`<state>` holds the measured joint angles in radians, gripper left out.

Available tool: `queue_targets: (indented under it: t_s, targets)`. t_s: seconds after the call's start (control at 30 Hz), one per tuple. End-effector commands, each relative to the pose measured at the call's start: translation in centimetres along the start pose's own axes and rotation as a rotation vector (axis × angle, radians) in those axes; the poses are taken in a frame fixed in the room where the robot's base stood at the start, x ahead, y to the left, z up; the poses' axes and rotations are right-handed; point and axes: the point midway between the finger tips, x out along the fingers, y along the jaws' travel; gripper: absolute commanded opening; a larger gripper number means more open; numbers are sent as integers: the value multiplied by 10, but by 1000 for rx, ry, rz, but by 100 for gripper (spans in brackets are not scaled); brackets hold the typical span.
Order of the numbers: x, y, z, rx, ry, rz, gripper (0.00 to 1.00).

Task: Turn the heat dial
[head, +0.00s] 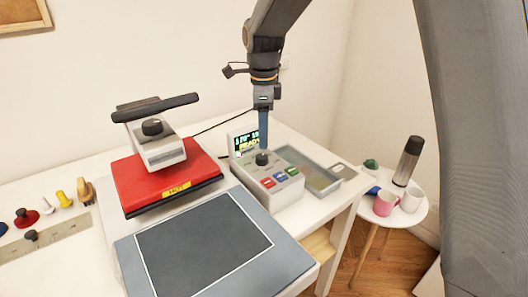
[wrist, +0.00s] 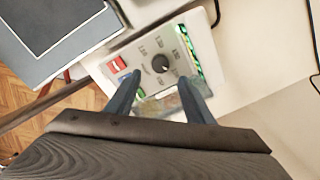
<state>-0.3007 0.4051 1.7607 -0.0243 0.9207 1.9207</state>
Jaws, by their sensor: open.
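The heat dial is a black round knob (head: 262,159) on the grey control box (head: 275,190); it also shows in the wrist view (wrist: 160,63) with printed numbers around it. My gripper (head: 264,146) points down just above the dial. In the wrist view my gripper's two blue fingers (wrist: 160,82) are spread apart with nothing between them, and the dial shows just beyond the gap between the tips. They look apart from the dial, but the exact clearance cannot be told. A lit green and yellow display (head: 246,142) stands behind the dial.
Red, blue and green buttons (head: 280,177) sit in front of the dial. A red heat press (head: 165,180) with its own black knob stands left. A shallow tray (head: 335,178) lies right. A round side table (head: 395,212) holds mugs and a flask.

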Motion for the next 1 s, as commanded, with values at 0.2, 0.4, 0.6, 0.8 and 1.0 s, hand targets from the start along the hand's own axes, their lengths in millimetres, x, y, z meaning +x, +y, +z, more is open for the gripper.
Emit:
queue_targets:
  t_s: [0.2,0.4,0.6,0.8,1.0]
  targets:
    - [30,2,-1,1,2,5,48]
    - [58,1,-1,0,1,2,48]
    - [72,1,-1,0,0,0,48]
    - [74,1,-1,0,0,0,48]
    - [74,1,-1,0,0,0,26]
